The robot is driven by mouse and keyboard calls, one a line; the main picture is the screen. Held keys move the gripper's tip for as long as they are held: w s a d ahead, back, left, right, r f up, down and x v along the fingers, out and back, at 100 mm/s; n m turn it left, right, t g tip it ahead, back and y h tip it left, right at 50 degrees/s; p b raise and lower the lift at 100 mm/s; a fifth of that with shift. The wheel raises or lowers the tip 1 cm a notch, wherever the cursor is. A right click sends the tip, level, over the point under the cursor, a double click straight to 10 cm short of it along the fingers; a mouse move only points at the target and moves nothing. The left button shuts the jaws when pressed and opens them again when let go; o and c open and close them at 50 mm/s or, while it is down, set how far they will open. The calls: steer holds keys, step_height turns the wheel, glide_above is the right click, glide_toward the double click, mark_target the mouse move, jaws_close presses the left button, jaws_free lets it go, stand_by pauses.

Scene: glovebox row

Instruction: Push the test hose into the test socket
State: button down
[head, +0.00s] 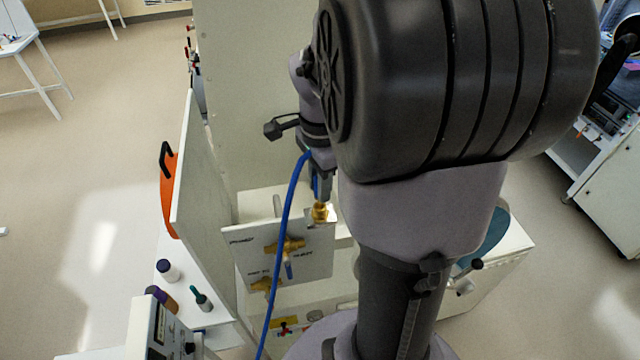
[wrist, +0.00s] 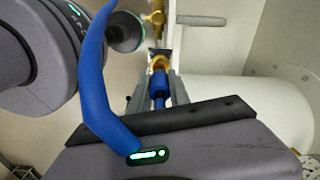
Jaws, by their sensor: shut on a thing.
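The test hose (head: 285,235) is blue and hangs in a long curve from my gripper down past the front of the panel. It also arches large across the left of the wrist view (wrist: 92,85). My gripper (head: 320,190) is shut on the hose's blue end, and this end lies between the fingers in the wrist view (wrist: 158,86). A brass fitting (head: 323,213) shows just below the fingertips, near the panel's upper right; whether it belongs to the hose is unclear. A lower brass fitting (head: 265,284) sits beside a label that seems to read TEST. I cannot tell whether hose and socket touch.
The white panel (head: 310,268) carries another brass fitting with a blue lever (head: 287,247). A tall white board (head: 200,190) stands to its left. Small bottles (head: 168,271) stand on the lower left surface. My arm hides much of the right.

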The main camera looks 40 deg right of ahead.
steer(key=shift+f+b, duration=1.55)
steer(key=shift+f, duration=0.1)
steer(key=c, duration=1.1)
jaws_free()
steer(key=shift+c, duration=0.2)
step_height(320, 180, up, 18)
steer(key=p, duration=0.2)
steer(key=shift+f, duration=0.2)
steer(key=shift+f, duration=0.1)
steer(key=s+a+f+n+t+b, duration=0.2)
steer(key=a+f+n+b, duration=0.3)
steer(key=a+f+b, duration=0.3)
steer(key=s+a+f+n+t+y+b, duration=0.1)
steer(key=a+f+n+b, duration=0.5)
steer(key=f+b, duration=1)
steer(key=s+a+f+n+t+y+b, duration=0.1)
steer(key=s+a+f+n+b, duration=0.3)
steer(key=a+f+b, duration=0.6)
step_height(320, 180, down, 9)
steer(key=shift+f+n+t+b, duration=0.1)
steer(key=shift+n+t+b, duration=0.8)
steer(key=shift+n+b, duration=0.2)
